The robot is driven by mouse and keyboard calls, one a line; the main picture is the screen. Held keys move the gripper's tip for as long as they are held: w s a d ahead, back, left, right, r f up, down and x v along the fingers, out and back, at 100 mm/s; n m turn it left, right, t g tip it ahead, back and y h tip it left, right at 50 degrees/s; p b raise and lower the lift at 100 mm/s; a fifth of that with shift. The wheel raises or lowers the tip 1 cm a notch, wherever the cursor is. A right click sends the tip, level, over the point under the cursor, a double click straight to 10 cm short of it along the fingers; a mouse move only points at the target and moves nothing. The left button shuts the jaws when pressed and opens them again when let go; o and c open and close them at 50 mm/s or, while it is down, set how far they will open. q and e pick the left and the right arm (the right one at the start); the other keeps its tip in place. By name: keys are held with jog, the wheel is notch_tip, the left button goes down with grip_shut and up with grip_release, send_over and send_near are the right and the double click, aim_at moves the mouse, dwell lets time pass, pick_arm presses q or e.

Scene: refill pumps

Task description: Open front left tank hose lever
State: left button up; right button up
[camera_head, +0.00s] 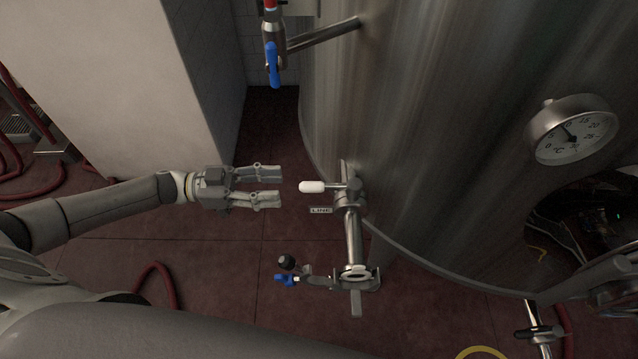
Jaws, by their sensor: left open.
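A large steel tank (420,130) fills the middle and right of the view. A pipe fitting (352,235) stands out low on the tank's front, with a lever that has a white grip (312,187) pointing left. A small label reading "LINE" (321,210) is just below the grip. My left gripper (280,186) is open and empty, fingers pointing right, a short gap left of the white grip and not touching it.
A blue-handled valve (272,65) juts out at the upper left of the tank. A lower valve with a blue handle (285,280) and black knob sits below the fitting. A dial thermometer (572,130) is on the right. Red hoses (155,285) lie on the tiled floor. A pale wall (120,80) stands behind my left arm.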

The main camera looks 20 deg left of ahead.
aim_at(319, 183)
pick_arm(q)
jog(key=p+x, duration=0.2)
jog(key=x, duration=0.7)
jog(key=shift+w+d+r, duration=0.1)
jog(key=shift+d, duration=0.15)
jog(key=shift+w+d, duration=0.15)
jog(key=shift+d, duration=0.4)
grip_shut()
